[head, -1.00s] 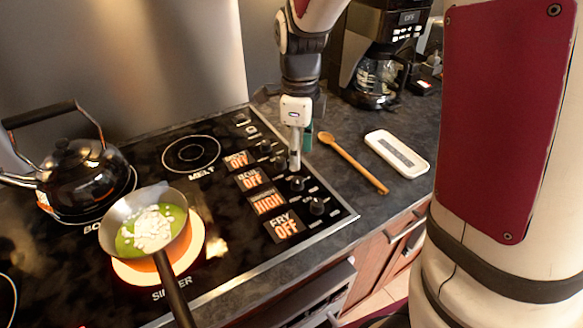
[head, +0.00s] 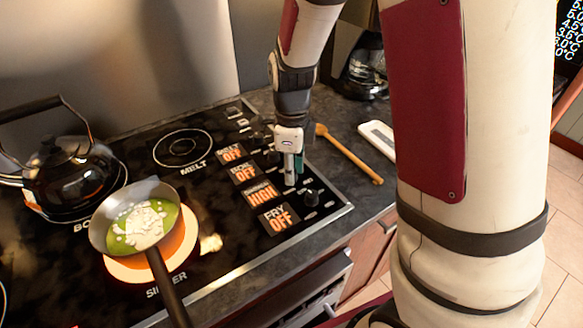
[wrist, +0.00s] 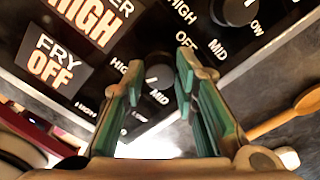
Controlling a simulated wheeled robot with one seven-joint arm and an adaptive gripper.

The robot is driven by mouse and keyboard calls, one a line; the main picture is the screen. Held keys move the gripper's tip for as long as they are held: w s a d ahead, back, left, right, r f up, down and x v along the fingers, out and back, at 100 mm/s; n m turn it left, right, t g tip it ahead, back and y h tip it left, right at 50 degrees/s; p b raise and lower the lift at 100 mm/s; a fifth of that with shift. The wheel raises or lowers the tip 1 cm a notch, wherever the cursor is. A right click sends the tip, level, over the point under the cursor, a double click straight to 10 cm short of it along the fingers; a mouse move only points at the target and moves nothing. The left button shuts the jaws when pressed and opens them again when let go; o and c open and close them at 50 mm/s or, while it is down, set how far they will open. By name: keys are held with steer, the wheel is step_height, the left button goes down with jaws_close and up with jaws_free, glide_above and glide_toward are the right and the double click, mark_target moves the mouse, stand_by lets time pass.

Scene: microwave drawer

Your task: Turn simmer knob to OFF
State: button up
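The simmer knob (wrist: 158,75) is a dark round knob between my fingers in the wrist view; in the head view my gripper hides it. Its sign (head: 261,193) reads HIGH in orange. My gripper (head: 290,181) points down at the knob row. In the wrist view its green-padded fingers (wrist: 160,58) are apart, one on each side of the knob, and I cannot tell whether they touch it. OFF (wrist: 187,47), HIGH and MID are printed around the knob.
The fry knob (head: 311,197) sits close in front. Its sign (head: 279,219) reads OFF, as do the melt and boil signs. A pan (head: 115,200) with green food is on the glowing simmer burner, a kettle (head: 70,165) behind it. A wooden spoon (head: 350,155) lies right of the stove.

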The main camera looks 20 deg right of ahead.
jaws_close()
